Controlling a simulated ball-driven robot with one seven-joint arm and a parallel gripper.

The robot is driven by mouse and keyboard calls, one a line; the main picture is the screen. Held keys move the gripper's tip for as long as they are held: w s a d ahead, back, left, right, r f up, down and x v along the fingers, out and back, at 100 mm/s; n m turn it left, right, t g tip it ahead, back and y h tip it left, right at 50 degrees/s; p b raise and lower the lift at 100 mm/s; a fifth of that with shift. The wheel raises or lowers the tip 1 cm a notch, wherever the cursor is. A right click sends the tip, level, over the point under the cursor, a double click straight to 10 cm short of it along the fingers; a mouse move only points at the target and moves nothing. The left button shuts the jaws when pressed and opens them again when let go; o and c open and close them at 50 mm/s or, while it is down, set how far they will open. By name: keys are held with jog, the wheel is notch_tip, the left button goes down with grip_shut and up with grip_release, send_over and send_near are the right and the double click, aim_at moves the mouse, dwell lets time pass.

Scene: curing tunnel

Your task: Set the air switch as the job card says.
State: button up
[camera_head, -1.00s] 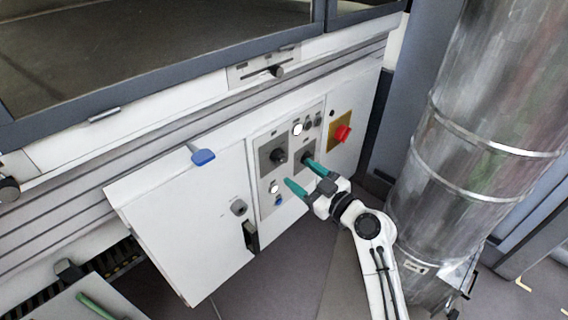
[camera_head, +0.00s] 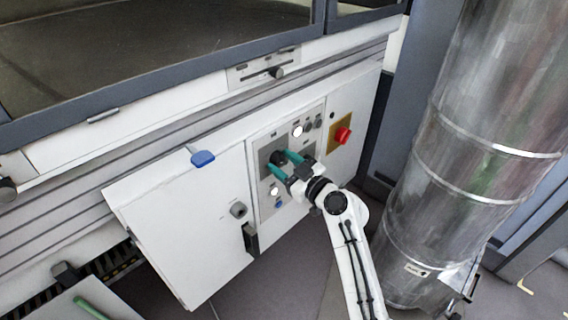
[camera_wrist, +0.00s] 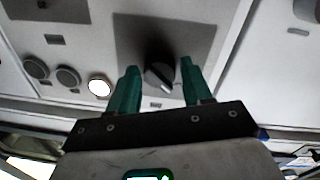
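A white control panel (camera_head: 262,196) carries two grey plates with dark rotary knobs; the labels are too small to read, so I cannot tell which is the air switch. My gripper (camera_head: 282,162) is at the left knob, its two green fingers apart. In the wrist view the black knob (camera_wrist: 160,76) with a pale pointer line sits between the open fingertips of my gripper (camera_wrist: 159,68), with a gap visible on both sides. The pointer slants in that picture. The right knob is hidden behind my gripper in the head view. No job card is readable.
A lit white button (camera_head: 297,131) and dark buttons (camera_head: 318,122) sit above the knobs. A large metal duct (camera_head: 470,150) stands at right.

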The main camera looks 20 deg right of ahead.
jog(key=c, duration=0.7)
jog(key=shift+m, duration=0.3)
jog(key=m+p, duration=0.1)
jog(key=m, duration=0.3)
jog(key=shift+r, duration=0.15)
jog(key=m+p, duration=0.1)
jog(key=m, duration=0.3)
jog(key=shift+m+g+p, duration=0.3)
jog(key=shift+m, duration=0.1)
jog(key=m+p, duration=0.2)
jog(key=m, duration=0.4)
jog(key=shift+d+r+y+p, duration=0.1)
jog(key=shift+y+p, duration=0.2)
jog(key=shift+m+g+p, duration=0.3)
jog(key=shift+m+p, duration=0.45)
jog(key=shift+m, duration=1.05)
